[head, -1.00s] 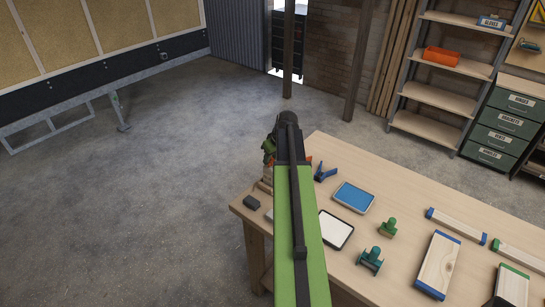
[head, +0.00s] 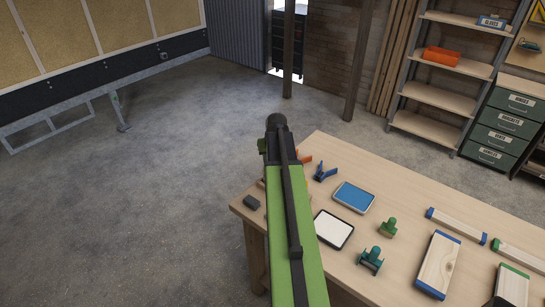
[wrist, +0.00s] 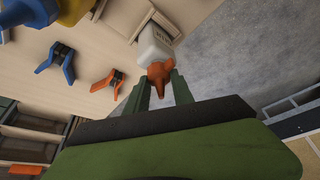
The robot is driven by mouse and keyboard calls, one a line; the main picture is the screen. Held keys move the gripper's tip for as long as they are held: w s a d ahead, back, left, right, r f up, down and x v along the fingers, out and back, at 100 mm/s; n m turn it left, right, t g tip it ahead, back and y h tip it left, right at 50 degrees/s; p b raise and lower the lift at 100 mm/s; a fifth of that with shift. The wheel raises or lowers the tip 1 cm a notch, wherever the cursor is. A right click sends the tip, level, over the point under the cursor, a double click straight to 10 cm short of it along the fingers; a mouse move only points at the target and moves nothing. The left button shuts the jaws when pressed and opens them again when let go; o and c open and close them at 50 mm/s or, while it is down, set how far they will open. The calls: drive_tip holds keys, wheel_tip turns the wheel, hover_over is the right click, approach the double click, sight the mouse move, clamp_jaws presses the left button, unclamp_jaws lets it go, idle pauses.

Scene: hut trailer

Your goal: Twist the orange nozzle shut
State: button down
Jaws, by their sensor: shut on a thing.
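The orange nozzle (wrist: 159,72) sits on a white bottle (wrist: 156,43) near the table edge in the wrist view. My gripper (wrist: 160,84) has its two green fingers on either side of the nozzle and is shut on it. The nozzle's tapered tip points toward the wrist camera. In the head view my arm hides the bottle and nozzle, and only a bit of my green gripper shows past its left side.
A blue clamp (wrist: 58,64) and an orange clamp (wrist: 107,80) lie on the tabletop (head: 400,205). A yellow and blue object (wrist: 70,8) stands at the wrist view's upper left. The head view shows a blue tray (head: 354,197) and a white tray (head: 333,229). Floor left of the table is clear.

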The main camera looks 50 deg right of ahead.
drive_tip(key=c, duration=1.1)
unclamp_jaws()
drive_tip(key=p+v, duration=1.6)
drive_tip(key=v, duration=0.1)
drive_tip(key=shift+r, duration=0.2)
drive_tip(key=shift+w, duration=0.1)
